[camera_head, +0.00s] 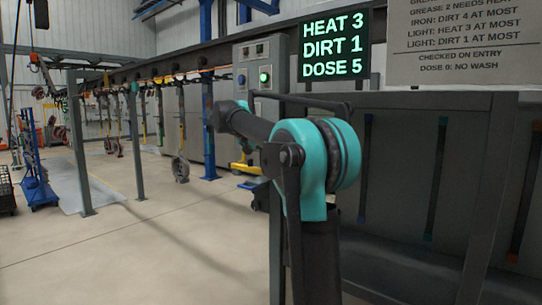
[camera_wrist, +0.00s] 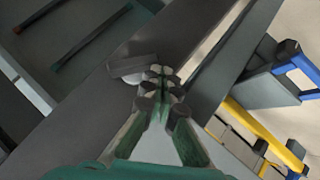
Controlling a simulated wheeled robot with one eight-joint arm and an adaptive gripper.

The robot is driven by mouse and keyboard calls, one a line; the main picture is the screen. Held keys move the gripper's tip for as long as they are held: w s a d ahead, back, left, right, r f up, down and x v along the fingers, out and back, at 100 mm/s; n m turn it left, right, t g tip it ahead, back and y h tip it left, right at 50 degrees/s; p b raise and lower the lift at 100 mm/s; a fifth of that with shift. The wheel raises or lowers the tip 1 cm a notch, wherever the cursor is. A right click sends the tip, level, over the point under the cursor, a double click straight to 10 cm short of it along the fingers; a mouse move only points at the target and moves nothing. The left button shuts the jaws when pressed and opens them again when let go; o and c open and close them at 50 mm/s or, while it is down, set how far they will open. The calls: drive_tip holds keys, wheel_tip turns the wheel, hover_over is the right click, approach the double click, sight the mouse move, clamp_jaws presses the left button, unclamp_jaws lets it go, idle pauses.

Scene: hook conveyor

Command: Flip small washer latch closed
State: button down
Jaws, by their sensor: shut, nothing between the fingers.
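My gripper (camera_wrist: 164,84) shows in the wrist view with its green fingers shut together and nothing held between them. Just left of the fingertips is a short dark block (camera_wrist: 130,66) with a pale rounded part beside it, on a dark grey beam (camera_wrist: 180,32). This may be the small washer latch, but I cannot tell for sure, nor whether the fingertips touch it. In the head view my own teal and dark arm stands in front of the dark grey cabinet or frame (camera_head: 395,125) at right, and the gripper and latch are hidden there.
A lit sign (camera_head: 335,47) reads HEAT 3, DIRT 1, DOSE 5. A grey control box (camera_head: 259,66) has a green light. Slim dark bars (camera_head: 436,180) hang inside the right-hand frame. Overhead conveyor hooks with hanging parts (camera_head: 180,168) run along the left. Open floor (camera_head: 150,250) lies front left.

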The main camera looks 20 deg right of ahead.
drive_tip(key=shift+d+f, duration=0.1)
drive_tip(key=shift+f, duration=0.8)
drive_tip(key=shift+s+f, duration=0.1)
idle(1.1)
